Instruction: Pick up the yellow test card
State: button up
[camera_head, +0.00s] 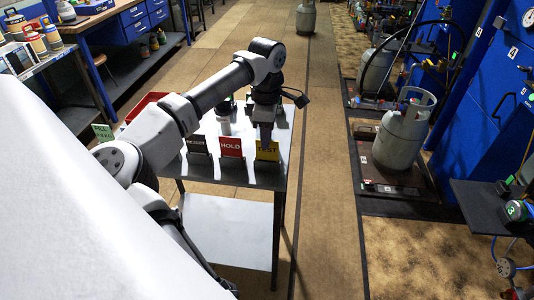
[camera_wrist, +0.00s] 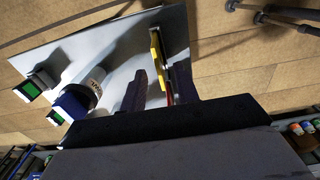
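The yellow test card (camera_head: 268,155) stands upright in a dark holder at the right front of the metal table (camera_head: 255,178), marked "TEST". My gripper (camera_head: 266,136) points down over it, and a dark finger covers part of the card. In the wrist view, the card (camera_wrist: 158,58) shows nearly edge-on. It lies between the two dark fingers of my gripper (camera_wrist: 160,90), nearer the right finger. The fingers are apart, with a visible gap on the left side of the card. Whether the right finger touches the card cannot be told.
The red "HOLD" card (camera_head: 231,147) stands just left of the test card, with the dark "REJECT" card (camera_head: 197,145) beyond it. A white cylinder (camera_wrist: 97,77) stands behind the cards. A red bin (camera_head: 146,104) is at the table's left.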

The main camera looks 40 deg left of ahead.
aim_at(267, 156)
jog(key=shift+d+f+p, duration=0.1)
jog(key=shift+f+p, duration=1.1)
jog(key=shift+f, duration=1.6)
jog(key=shift+c, duration=0.4)
jog(key=shift+w, duration=0.1)
grip_shut()
